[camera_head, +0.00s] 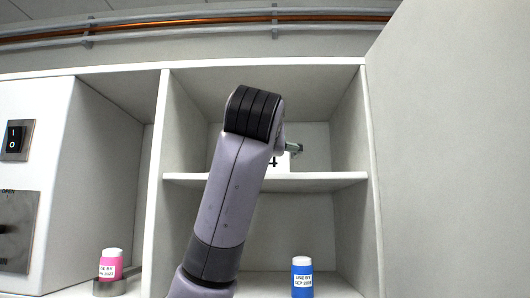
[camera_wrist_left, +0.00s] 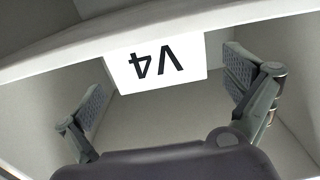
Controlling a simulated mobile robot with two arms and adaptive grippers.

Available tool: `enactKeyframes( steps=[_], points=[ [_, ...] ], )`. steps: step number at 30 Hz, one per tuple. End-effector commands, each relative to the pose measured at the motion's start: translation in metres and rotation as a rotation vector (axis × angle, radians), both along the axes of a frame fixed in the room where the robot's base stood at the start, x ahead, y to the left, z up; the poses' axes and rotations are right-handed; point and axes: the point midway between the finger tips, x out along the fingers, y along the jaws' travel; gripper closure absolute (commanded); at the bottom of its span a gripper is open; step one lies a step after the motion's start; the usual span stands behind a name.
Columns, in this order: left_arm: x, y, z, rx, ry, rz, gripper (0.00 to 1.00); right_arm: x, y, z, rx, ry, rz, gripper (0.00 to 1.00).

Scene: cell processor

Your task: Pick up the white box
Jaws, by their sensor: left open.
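The white box (camera_head: 283,164) stands on the upper shelf of the open cabinet, mostly hidden behind my left arm in the head view. In the left wrist view the white box (camera_wrist_left: 190,63) shows its face with the label "V4" upside down. My left gripper (camera_wrist_left: 167,85) is open, with one finger on each side of the box in that view. I see no finger touching it. In the head view only a small part of the left gripper (camera_head: 293,148) shows beyond the wrist, in front of the shelf. My right gripper is not in view.
The upper shelf (camera_head: 330,178) has side walls close around my left arm. A blue bottle (camera_head: 302,279) stands in the compartment below. A pink bottle (camera_head: 110,266) sits in a holder at the left. A switch panel (camera_head: 15,139) is at far left, a large grey panel (camera_head: 455,150) at right.

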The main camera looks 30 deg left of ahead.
Motion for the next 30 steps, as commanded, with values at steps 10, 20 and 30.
enactKeyframes(
  steps=[10, 20, 30],
  points=[
    [0.024, 0.014, 0.003, -0.001, 0.003, 0.001, 0.00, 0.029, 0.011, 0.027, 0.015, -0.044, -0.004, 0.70],
    [0.056, 0.032, 0.001, -0.001, 0.001, 0.001, 0.00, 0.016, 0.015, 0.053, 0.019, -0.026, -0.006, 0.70],
    [0.058, 0.032, -0.001, 0.001, -0.001, -0.001, 0.05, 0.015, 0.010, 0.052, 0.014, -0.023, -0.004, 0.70]
  ],
)
